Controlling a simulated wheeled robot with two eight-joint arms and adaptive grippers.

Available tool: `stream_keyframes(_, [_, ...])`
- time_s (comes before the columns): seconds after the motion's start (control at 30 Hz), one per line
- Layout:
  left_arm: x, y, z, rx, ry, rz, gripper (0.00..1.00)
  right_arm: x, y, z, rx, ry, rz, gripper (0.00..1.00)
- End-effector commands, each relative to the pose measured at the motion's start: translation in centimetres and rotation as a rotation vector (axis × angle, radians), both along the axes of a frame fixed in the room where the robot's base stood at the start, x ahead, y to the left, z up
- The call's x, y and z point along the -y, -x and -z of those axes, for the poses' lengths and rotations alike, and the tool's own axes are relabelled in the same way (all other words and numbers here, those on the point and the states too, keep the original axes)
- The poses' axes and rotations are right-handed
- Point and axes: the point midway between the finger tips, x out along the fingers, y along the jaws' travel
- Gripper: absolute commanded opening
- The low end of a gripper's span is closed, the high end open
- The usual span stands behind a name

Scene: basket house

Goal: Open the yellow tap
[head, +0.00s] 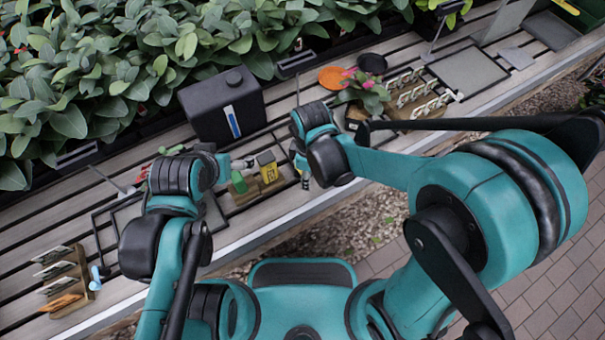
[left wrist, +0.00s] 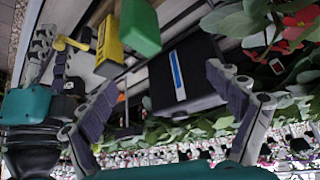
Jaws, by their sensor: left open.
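A small yellow piece (left wrist: 70,43), perhaps the yellow tap, shows beside my right gripper (left wrist: 50,60) in the left wrist view. In the head view a bit of yellow also shows by the right gripper (head: 303,178), mostly hidden under the wrist. I cannot tell whether the right fingers hold it. My left gripper (left wrist: 162,79) is open and empty, its fingers spread in front of the black tank (left wrist: 185,72). In the head view one left fingertip shows right of the wrist, near a green bottle (head: 238,183) and a yellow bottle (head: 269,168); the rest is hidden.
The black tank (head: 222,104) with a blue stripe stands behind the bottles on the slatted bench (head: 285,95). Dense plants (head: 140,50) line the back. A wooden rack (head: 65,285) stands at left; a potted flower (head: 368,92) and another rack (head: 418,100) stand right.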

Motion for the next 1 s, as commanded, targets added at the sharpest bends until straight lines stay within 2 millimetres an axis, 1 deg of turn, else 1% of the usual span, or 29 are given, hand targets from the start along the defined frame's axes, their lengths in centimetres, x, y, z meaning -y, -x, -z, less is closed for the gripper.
stream_keyframes(0.57, [0.0, 0.0, -0.1, 0.000, 0.000, 0.000, 0.91, 0.0, -0.1, -0.1, 0.000, 0.000, 0.000, 0.36])
stream_keyframes(1.0, [0.0, 0.0, 0.1, 0.000, 0.000, 0.000, 0.91, 0.5, -2.2, -0.1, 0.001, -0.001, 0.001, 0.36])
